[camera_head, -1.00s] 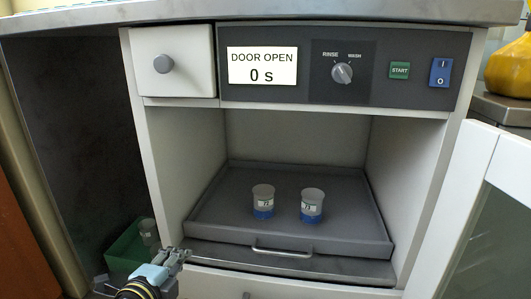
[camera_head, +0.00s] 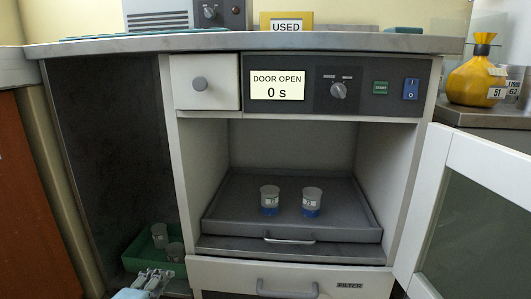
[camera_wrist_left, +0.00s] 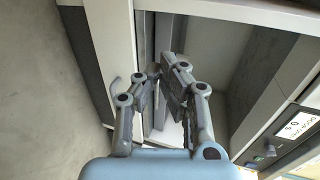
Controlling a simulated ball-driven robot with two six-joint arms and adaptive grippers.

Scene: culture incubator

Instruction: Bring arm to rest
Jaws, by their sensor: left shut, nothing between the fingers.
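My left gripper (camera_head: 152,279) is at the lower left of the head view, in front of the cabinet and just below the green tray. In the left wrist view its fingers (camera_wrist_left: 160,75) are closed together with nothing between them. My right gripper is not in view. Two labelled cups with blue bottoms, a left one (camera_head: 269,200) and a right one (camera_head: 311,201), stand upright on the grey pull-out tray (camera_head: 235,222) inside the open chamber. The display (camera_head: 277,85) reads DOOR OPEN, 0 s.
A green tray (camera_head: 135,255) with two cups (camera_head: 160,236) sits in the open bay at left. The white door (camera_head: 470,160) stands open at right. A drawer marked FILTER (camera_head: 350,285) is below. A yellow bag (camera_head: 475,78) and a USED box (camera_head: 286,21) sit higher up.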

